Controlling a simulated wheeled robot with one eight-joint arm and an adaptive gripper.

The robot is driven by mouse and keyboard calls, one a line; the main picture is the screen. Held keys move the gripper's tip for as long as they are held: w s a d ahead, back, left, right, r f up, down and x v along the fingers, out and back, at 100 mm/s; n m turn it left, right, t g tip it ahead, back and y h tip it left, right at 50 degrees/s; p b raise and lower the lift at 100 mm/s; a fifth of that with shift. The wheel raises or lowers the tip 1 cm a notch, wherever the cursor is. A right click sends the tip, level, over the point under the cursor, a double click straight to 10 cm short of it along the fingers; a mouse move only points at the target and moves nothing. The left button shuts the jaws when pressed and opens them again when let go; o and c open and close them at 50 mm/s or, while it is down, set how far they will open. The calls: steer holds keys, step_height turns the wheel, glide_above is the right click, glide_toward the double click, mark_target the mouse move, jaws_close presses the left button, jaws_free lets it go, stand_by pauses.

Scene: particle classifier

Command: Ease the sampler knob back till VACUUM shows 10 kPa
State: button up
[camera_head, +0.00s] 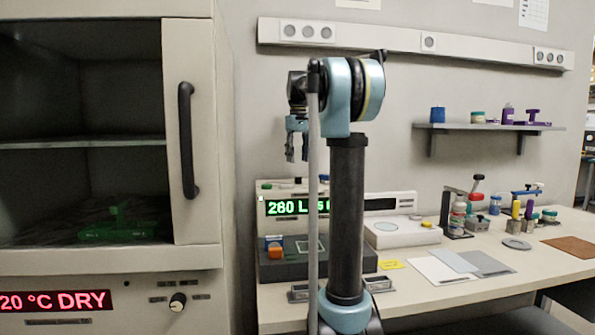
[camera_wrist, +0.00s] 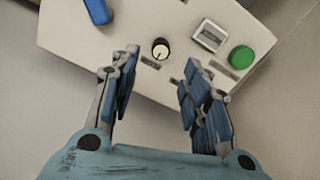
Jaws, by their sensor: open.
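A small round knob (camera_wrist: 160,49) with a black skirt and a pale cap sits on a cream panel (camera_wrist: 75,35) in the wrist view. My gripper (camera_wrist: 162,62) is open, with its blue-padded fingers apart on either side of the knob's line of view. It appears empty, and I see no contact with the knob. In the head view my gripper (camera_head: 297,157) hangs fingers down, well above the bench. A green-lit display (camera_head: 285,207) behind my arm is partly hidden and seems to begin with 260. I cannot read a VACUUM label or value.
Beside the knob are a large green button (camera_wrist: 241,57), a square switch (camera_wrist: 210,35) and a blue piece (camera_wrist: 97,10). In the head view a cabinet (camera_head: 195,130) with a red display (camera_head: 55,301) and another knob (camera_head: 177,301) stands left. The bench (camera_head: 445,300) holds several items at right.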

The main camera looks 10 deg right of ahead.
steer(key=shift+r, duration=2.35)
steer(key=m, duration=0.8)
glide_toward(298, 180)
steer(key=shift+m, duration=0.3)
steer(key=f, duration=0.2)
steer(key=w+f, duration=0.1)
steer(key=f, duration=0.5)
steer(key=shift+w+d+f, duration=0.1)
steer(key=shift+w+d, duration=0.05)
steer(key=shift+w, duration=0.05)
jaws_close()
